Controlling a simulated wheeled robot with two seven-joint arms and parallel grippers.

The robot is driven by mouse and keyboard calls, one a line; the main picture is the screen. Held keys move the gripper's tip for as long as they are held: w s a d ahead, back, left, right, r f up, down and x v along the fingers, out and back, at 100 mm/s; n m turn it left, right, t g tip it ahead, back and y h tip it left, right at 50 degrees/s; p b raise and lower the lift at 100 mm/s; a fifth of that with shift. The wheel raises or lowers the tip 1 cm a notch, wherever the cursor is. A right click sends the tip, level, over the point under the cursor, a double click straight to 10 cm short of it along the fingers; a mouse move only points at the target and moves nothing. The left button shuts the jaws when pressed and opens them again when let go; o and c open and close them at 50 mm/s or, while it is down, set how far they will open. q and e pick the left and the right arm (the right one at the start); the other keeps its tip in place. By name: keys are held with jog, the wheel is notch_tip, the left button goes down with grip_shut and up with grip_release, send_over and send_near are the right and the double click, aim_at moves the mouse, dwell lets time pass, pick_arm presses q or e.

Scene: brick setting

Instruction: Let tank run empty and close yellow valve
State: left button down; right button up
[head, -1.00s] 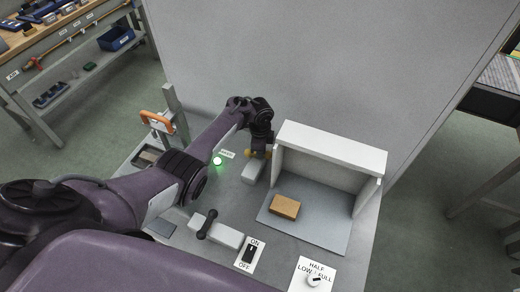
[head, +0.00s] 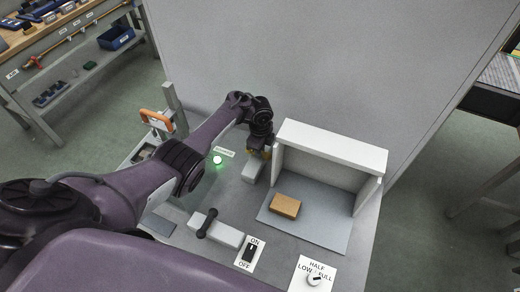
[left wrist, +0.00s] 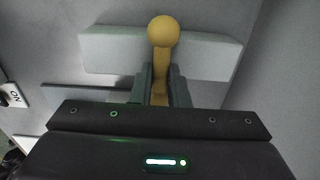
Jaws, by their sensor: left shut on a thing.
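The yellow valve handle (left wrist: 162,62) has a round knob at its end and lies across a pale grey valve block (left wrist: 112,50) in the left wrist view. My left gripper (left wrist: 160,84) is shut on the handle, with a dark finger on each side. In the head view my left gripper (head: 259,148) is at the far end of the valve block (head: 252,171), left of the white open-fronted box, and mostly hides the handle. A green lamp (head: 217,160) is lit beside a small label I cannot read. No tank level is readable. My right gripper is not in view.
A second pale block with a black handle (head: 207,223) stands nearer, beside an ON/OFF switch (head: 249,252) and a LOW/HALF/FULL dial (head: 313,279). A brown block (head: 285,206) lies before the white box (head: 335,150). An orange handle (head: 157,122) is at left.

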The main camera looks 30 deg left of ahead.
pick_arm(q)
jog(key=c, duration=1.4)
grip_release()
notch_tip(320, 180, up, 8)
jog(key=shift+f+p, duration=0.1)
jog(key=shift+p, duration=0.7)
